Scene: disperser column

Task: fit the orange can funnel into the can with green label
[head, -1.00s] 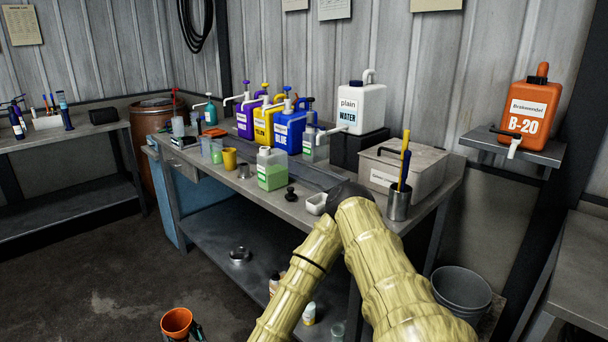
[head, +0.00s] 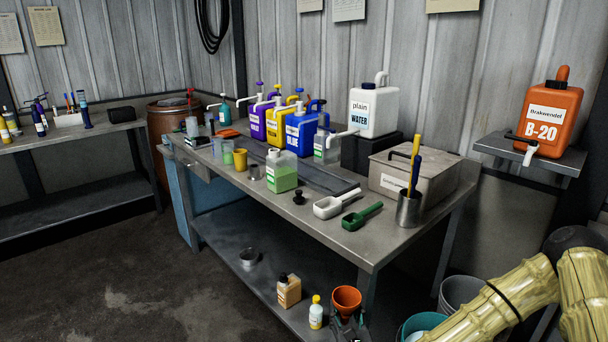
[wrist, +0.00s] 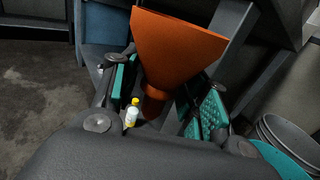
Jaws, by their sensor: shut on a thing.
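The orange funnel (head: 347,297) is upright with its wide mouth up, low in front of the bench. It also shows large in the wrist view (wrist: 178,48), its narrow spout between the teal finger pads. My gripper (head: 347,322) is shut on the spout; in the wrist view the fingers (wrist: 160,100) stand on both sides of it. A clear square can with green contents and a green-and-white label (head: 282,172) stands on the bench. A greyish bottle with a green label (head: 325,148) stands behind it by the blue pump; I cannot tell which is meant.
Coloured pump jugs (head: 300,133) and a white water jug (head: 373,108) stand behind. A white scoop (head: 335,204), green scoop (head: 362,216) and tool cup (head: 409,208) lie or stand toward the bench's right. The bench edge (head: 350,258) is above the funnel. A small yellow-capped bottle (head: 316,312) is nearby.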

